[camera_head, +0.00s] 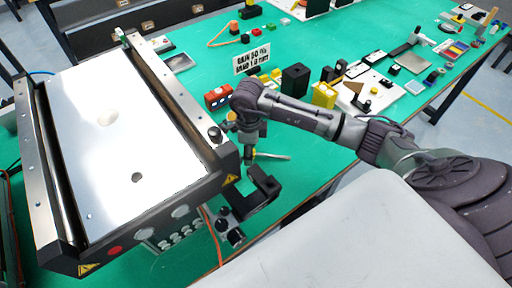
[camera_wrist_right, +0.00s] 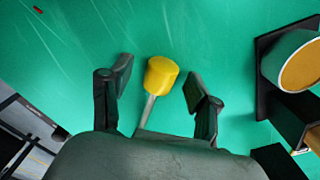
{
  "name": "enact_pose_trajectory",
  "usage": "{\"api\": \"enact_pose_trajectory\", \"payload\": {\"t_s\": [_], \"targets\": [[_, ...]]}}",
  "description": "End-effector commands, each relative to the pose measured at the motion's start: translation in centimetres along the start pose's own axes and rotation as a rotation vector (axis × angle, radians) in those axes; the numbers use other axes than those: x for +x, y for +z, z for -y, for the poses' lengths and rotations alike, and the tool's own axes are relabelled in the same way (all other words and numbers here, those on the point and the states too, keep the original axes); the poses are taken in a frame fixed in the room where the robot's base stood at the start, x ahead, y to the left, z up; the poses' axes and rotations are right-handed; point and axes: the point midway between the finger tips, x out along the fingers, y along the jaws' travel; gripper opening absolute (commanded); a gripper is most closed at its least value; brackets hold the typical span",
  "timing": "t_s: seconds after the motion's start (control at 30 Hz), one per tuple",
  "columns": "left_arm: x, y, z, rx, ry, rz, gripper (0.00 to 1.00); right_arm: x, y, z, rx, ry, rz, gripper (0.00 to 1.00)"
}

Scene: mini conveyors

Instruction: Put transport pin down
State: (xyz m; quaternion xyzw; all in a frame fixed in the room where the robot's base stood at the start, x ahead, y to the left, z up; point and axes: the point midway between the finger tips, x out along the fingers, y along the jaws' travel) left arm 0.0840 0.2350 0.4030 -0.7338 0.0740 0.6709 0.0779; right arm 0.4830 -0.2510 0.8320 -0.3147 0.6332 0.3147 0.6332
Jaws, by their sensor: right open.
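The transport pin has a yellow cylindrical head (camera_wrist_right: 160,76) and a thin metal shaft (camera_wrist_right: 147,110). In the right wrist view its head lies between the two dark fingers of my right gripper (camera_wrist_right: 158,80), with a gap on both sides. The fingers are open, and the gripper body hides the shaft's lower end. In the head view the pin's silver shaft (camera_head: 272,156) lies on the green table to the right of the conveyor. My right gripper (camera_head: 249,143) is above the pin's head end, pointing down. My left gripper is not in view.
The mini conveyor (camera_head: 130,130) with its white belt stands at left, close to my right gripper. A black bracket (camera_head: 262,187) is just in front. A red box (camera_head: 217,97), a black block (camera_head: 295,78) and a yellow block (camera_head: 324,95) stand behind.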

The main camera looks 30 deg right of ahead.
Motion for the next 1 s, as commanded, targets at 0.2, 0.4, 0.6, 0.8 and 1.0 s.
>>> {"api": "enact_pose_trajectory", "payload": {"t_s": [0.2, 0.4, 0.6, 0.8, 1.0], "targets": [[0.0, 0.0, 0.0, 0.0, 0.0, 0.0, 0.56, 0.0, 0.0, 0.0, 0.0, 0.0, 0.0, 0.36], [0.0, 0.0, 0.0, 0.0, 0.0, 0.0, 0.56, -0.1, 0.0, 0.0, 0.001, 0.0, -0.001, 0.03], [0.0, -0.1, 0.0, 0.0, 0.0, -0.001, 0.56, -0.1, 0.0, 0.0, 0.001, -0.001, 0.0, 0.0], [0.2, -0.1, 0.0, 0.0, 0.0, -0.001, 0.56, -0.5, 0.0, 0.1, 0.001, -0.002, 0.0, 0.0], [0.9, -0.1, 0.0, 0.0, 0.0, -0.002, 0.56, -2.7, 0.1, 0.2, 0.0, -0.006, 0.003, 0.0]]}}
